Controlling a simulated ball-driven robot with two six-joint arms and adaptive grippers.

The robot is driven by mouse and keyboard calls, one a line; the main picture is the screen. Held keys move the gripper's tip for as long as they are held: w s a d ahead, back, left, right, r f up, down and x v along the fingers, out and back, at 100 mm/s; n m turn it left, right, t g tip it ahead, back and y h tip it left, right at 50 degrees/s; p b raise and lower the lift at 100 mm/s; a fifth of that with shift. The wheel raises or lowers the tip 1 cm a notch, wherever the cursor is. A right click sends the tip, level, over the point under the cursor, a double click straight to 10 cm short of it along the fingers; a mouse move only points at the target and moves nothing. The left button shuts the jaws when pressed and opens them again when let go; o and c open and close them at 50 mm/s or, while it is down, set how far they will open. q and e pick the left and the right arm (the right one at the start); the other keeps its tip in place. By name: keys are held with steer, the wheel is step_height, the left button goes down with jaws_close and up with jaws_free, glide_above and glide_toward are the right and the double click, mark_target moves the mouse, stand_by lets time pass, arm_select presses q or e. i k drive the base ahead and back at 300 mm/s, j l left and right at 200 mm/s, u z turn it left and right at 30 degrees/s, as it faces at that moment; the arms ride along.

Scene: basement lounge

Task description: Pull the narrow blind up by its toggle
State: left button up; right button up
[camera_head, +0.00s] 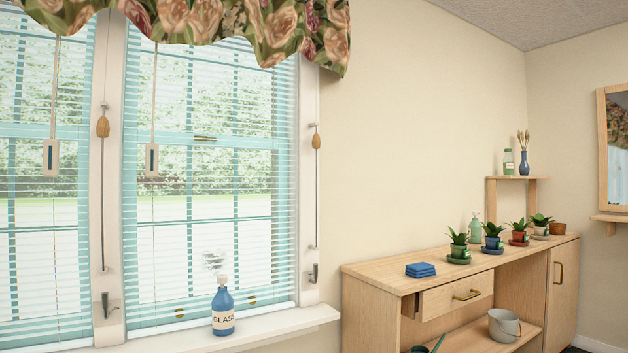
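Two lowered blinds with pale slats cover the window, one at the left (45,220), cut off by the picture edge, and one at the right (210,205). I cannot tell from this view which is the narrow one. A wooden toggle (102,126) hangs on a cord on the post between them. A second wooden toggle (316,139) hangs on a cord on the right window frame. A dark cleat (106,305) sits below the first cord and another cleat (313,273) below the second. Neither of my grippers shows.
Pale tags (51,157) and (152,160) hang on cords before the blinds. A blue spray bottle (223,312) stands on the sill (290,322). A floral valance (285,30) hides the blind tops. A wooden cabinet (375,272) with potted plants and a slightly open drawer (450,298) stands right.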

mark_target(316, 143)
steer(key=i+j, duration=0.15)
steer(key=i, duration=0.35)
steer(key=i+j, duration=0.1)
steer(key=i, duration=0.4)
